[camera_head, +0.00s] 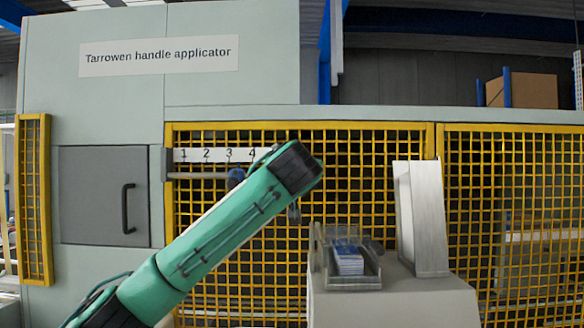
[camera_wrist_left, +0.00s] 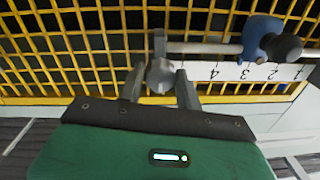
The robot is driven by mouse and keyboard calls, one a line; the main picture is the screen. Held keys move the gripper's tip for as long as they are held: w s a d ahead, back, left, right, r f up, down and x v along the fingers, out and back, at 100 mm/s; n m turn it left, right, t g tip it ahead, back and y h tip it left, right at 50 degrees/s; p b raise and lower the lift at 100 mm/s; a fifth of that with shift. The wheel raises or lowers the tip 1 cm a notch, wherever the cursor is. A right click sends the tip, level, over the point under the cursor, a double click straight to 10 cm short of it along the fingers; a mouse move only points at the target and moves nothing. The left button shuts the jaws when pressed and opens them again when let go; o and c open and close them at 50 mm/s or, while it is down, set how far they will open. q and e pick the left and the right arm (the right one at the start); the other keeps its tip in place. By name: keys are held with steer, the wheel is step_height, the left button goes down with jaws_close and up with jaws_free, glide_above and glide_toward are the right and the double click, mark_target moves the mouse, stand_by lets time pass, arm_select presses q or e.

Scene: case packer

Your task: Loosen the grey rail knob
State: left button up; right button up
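The grey rail knob (camera_wrist_left: 160,74) is in the left wrist view, on the pale rail (camera_wrist_left: 205,48) past the number 4. My left gripper (camera_wrist_left: 160,82) is open with one finger on each side of the knob; narrow gaps seem to show between knob and fingers. In the head view my left arm reaches up to the right in front of the yellow fence, and its dark wrist end hides the knob and most of the gripper. The number scale (camera_head: 212,155) shows 1 to 4 there. My right gripper is not in view.
A blue clamp with a dark knob (camera_wrist_left: 270,42) sits on the same rail, near 2 and 3; it also shows in the head view (camera_head: 236,177). Yellow mesh (camera_head: 370,160) stands behind the rail. A grey stand (camera_head: 395,300) with a card tray is to the right.

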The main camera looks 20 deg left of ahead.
arm_select(q)
steer(key=c, duration=0.5)
steer(key=shift+o, duration=0.2)
steer(key=m+b, duration=0.5)
steer(key=m, duration=1.3)
steer(key=shift+h, duration=0.3)
steer(key=shift+m, duration=0.3)
steer(key=o, duration=1)
steer(key=shift+w+f, duration=0.1)
